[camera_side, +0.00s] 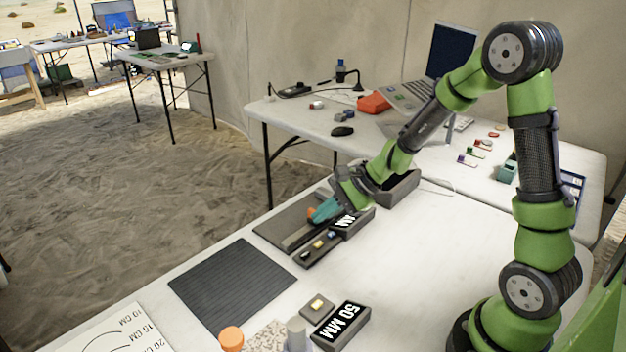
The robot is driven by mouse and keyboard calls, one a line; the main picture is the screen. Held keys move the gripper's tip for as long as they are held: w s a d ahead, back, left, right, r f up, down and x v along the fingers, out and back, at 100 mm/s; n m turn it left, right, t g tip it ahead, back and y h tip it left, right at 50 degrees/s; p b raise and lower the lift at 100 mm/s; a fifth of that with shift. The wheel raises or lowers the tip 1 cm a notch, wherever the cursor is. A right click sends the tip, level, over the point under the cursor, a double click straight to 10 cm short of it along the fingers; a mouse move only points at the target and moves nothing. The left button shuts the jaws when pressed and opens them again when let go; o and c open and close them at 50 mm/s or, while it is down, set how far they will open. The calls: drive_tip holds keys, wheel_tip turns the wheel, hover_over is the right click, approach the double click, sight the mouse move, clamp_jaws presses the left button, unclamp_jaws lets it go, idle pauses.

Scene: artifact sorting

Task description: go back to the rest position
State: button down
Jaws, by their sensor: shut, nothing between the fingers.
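My gripper (316,213) is at the end of the green and black arm, low over the far left part of the near white table (440,240). Its teal and orange tip is over or beside a flat dark grey tray (283,228). The fingers are small in the side view, and no object shows held between them. A narrow dark tray (308,260) with several small pieces lies just in front of the gripper. A dark block with white lettering (366,218) stands close on its right.
A ribbed dark mat (232,284), a "50 MM" block (341,326), an orange-topped item (231,339) and a grey cylinder (296,334) occupy the front. A dark open box (402,187) is behind the gripper. The table's middle right is clear. A second table (300,118) holds a laptop (450,52).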

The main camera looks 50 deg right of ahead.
drive_tip(key=s+a+r+n+h, duration=0.2)
drive_tip(key=s+r+n, duration=0.5)
drive_tip(key=s, duration=0.1)
drive_tip(key=s+a+r+n+h, duration=0.2)
drive_tip(key=s+r+n, duration=0.5)
drive_tip(key=s+r, duration=0.1)
drive_tip(key=shift+s+a+r+n+t, duration=0.15)
drive_tip(key=shift+s+r+n+t, duration=0.15)
drive_tip(key=shift+s, duration=0.5)
